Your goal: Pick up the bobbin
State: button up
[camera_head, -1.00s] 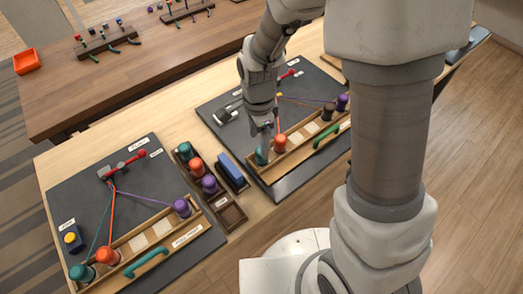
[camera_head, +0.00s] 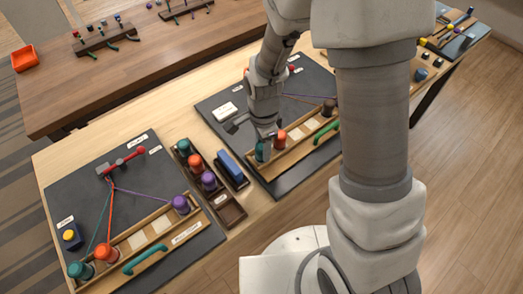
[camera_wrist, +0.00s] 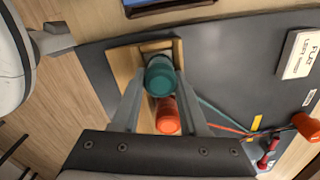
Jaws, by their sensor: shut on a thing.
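My gripper (camera_head: 265,134) is over the right board's wooden rack in the head view. In the wrist view its fingers (camera_wrist: 160,82) stand on either side of a teal bobbin (camera_wrist: 160,76), shut on it. This teal bobbin (camera_head: 262,152) is upright at the left end of the rack (camera_head: 290,156); I cannot tell whether it is clear of the rack floor. An orange bobbin (camera_head: 281,138) stands beside it, also in the wrist view (camera_wrist: 168,116). A brown bobbin (camera_head: 328,107) stands further right in the rack.
A green handle (camera_head: 326,131) is on the rack's front. To the left are a tray with teal, orange and purple bobbins (camera_head: 208,181), a blue block (camera_head: 231,167), and a second board (camera_head: 75,205) with its own rack and cords. My arm hides part of the right side.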

grip_shut()
jog(key=shift+r, duration=0.2)
